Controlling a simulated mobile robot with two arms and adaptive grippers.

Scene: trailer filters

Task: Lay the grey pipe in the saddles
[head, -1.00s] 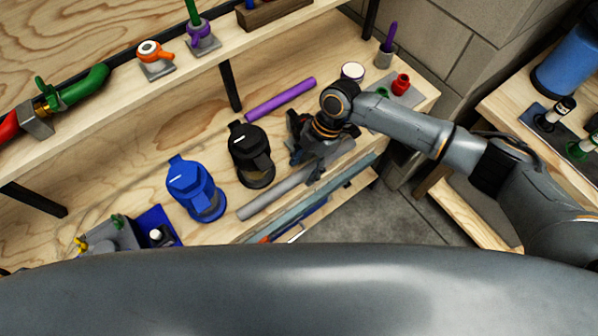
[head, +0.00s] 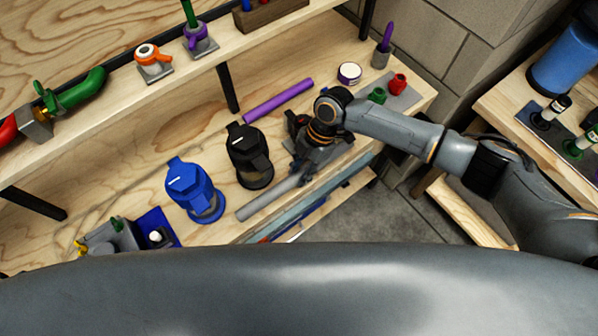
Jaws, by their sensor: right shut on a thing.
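The grey pipe (head: 266,199) lies slanted along the front part of the wooden bench, its left end bare and its right part hidden by my gripper. My right gripper (head: 302,174) is over the pipe's right part and shut on it; the fingertips are small and partly hidden by the wrist. I cannot tell whether the pipe is lifted off the bench. I cannot clearly make out the saddles. My left gripper is not in view.
A black-topped filter (head: 249,156) and a blue filter (head: 193,190) stand close behind the pipe. A purple pipe (head: 279,101) lies farther back. A white-lidded jar (head: 349,73) and red fitting (head: 397,84) are at right. The shelf (head: 115,85) runs above.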

